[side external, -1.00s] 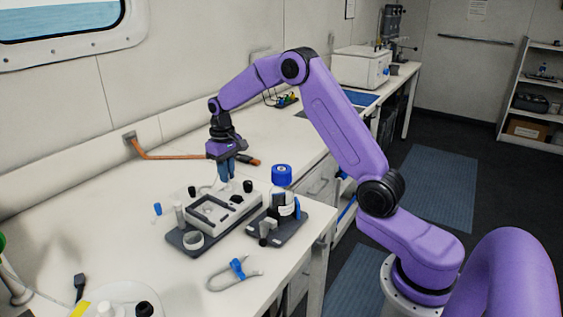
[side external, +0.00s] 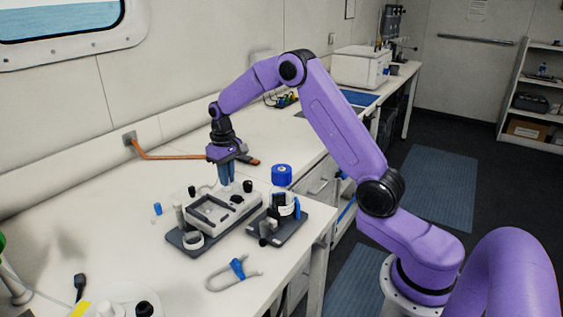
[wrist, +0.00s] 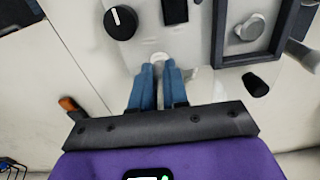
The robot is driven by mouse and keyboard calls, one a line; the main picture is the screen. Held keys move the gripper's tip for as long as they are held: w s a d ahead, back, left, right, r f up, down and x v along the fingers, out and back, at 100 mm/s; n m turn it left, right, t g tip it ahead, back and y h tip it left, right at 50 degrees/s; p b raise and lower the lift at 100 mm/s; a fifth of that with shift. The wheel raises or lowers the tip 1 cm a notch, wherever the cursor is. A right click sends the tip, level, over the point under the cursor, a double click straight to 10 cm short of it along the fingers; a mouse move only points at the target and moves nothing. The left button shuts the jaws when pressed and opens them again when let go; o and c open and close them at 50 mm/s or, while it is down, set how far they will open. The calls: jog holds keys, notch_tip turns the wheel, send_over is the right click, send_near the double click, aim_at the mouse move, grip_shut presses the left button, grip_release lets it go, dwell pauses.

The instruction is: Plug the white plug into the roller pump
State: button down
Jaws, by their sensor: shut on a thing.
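The roller pump appears to be the white unit (side external: 238,214) with black knobs, on a dark base on the bench. In the wrist view its pale top (wrist: 190,25) carries a black dial and a metal knob in a dark frame. My gripper (side external: 228,181) points down at the unit's back edge. In the wrist view its blue fingers (wrist: 158,72) are close together on a small white piece, seemingly the white plug (wrist: 158,58), mostly hidden between them. Whether the plug touches the unit or sits in a socket cannot be told.
A blue-capped bottle (side external: 281,174) stands in a dark holder at the unit's right. A white tube loop with a blue clamp (side external: 237,268) lies in front. An orange cable (side external: 170,157) runs along the bench behind my gripper.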

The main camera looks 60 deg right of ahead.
jog(key=c, duration=1.1)
grip_release()
jog(key=shift+o, duration=0.2)
jog(key=shift+r, duration=0.1)
notch_tip(320, 180, up, 17)
jog(key=s+a+f+n, duration=0.3)
jog(key=s+a+n, duration=0.4)
jog(key=s+a, duration=0.95)
jog(key=s+d+f+n, duration=0.2)
jog(key=s+f+n, duration=0.1)
jog(key=s, duration=0.8)
jog(key=s+d+f+n, duration=0.2)
jog(key=s+f+n, duration=0.1)
jog(key=s, duration=0.9)
jog(key=shift+s+d+f, duration=0.15)
jog(key=shift+d+f, duration=0.05)
jog(key=shift+f, duration=0.25)
